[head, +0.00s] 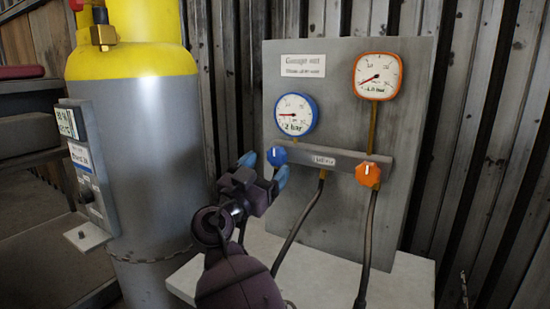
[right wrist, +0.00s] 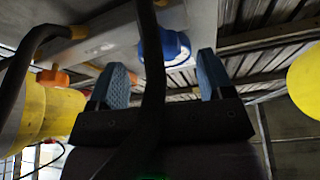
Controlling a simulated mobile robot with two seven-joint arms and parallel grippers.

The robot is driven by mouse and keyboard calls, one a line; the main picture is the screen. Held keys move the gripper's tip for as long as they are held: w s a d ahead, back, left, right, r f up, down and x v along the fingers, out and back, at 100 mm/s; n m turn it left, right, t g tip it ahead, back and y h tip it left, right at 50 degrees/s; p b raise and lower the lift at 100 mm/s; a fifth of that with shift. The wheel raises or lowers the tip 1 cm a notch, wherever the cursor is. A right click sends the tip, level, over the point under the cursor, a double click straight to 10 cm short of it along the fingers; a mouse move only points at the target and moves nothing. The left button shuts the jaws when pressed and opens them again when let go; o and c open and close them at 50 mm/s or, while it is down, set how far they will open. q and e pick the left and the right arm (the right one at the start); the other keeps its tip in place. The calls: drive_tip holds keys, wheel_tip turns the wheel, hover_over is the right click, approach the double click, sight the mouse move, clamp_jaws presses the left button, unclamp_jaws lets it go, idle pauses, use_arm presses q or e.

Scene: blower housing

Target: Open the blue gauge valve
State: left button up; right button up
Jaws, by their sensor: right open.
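The blue gauge valve (head: 277,156) is a small blue knob with a white mark, at the left end of a grey bar below the blue-rimmed gauge (head: 296,115). The gauge's needle points left; its face carries a "2 bar" label. My right gripper (head: 265,168) is open and empty just in front of and slightly below the blue knob. In the right wrist view the blue knob (right wrist: 172,47) shows ahead, between the directions of the two blue fingertips (right wrist: 164,80). A dark hose partly hides it there. I cannot tell any contact. My left gripper is out of view.
An orange knob (head: 368,174) and orange-rimmed gauge (head: 378,76) sit on the right of the same grey panel (head: 340,220). Dark hoses hang below the bar. A large grey and yellow cylinder (head: 140,150) stands at left. A pale ledge (head: 405,285) lies below the panel.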

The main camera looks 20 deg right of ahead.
sight(275, 159)
drive_tip(key=shift+x, duration=1.85)
drive_tip(key=c, duration=0.9)
